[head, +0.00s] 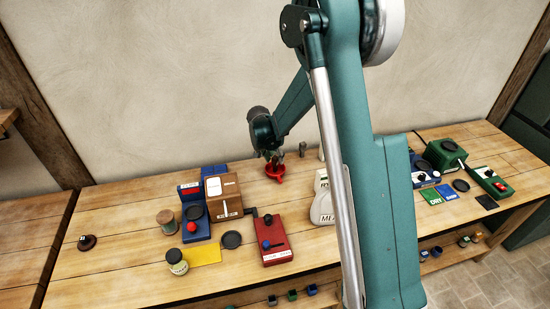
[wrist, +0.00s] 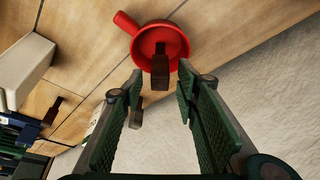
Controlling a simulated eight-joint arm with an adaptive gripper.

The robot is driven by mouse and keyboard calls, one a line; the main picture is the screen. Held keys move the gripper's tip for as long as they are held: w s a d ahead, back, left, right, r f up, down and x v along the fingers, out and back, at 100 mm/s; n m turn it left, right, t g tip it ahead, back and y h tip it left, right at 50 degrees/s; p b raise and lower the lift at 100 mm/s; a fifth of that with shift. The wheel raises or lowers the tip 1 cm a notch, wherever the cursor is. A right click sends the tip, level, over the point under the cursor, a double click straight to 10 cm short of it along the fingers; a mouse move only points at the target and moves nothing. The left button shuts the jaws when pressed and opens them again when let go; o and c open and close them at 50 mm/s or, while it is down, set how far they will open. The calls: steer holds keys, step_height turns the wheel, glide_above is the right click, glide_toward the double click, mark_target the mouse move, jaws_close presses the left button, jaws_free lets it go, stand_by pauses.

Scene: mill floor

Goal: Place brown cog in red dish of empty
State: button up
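The red dish (head: 280,178) stands near the back of the bench, below my gripper (head: 274,160) in the head view. In the wrist view the red dish (wrist: 125,22) is round, with a short handle toward the upper left. A brown piece (wrist: 160,75), which looks like the brown cog, shows at the dish's middle, its lower end overlapping the near rim. I cannot tell if it rests on the dish floor. My gripper (wrist: 160,74) is open, one finger on each side of the brown piece, with visible gaps. The head view does not show the piece clearly.
Left of the dish stand a brown box (head: 222,192), a blue device (head: 195,222) and a red box (head: 271,238). A white scale-like unit (head: 322,204) is partly behind my arm. Green devices (head: 446,153) are farther right.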

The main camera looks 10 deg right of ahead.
stand_by(0.6)
steer(key=shift+r+p, duration=1)
steer(key=shift+r, duration=2.5)
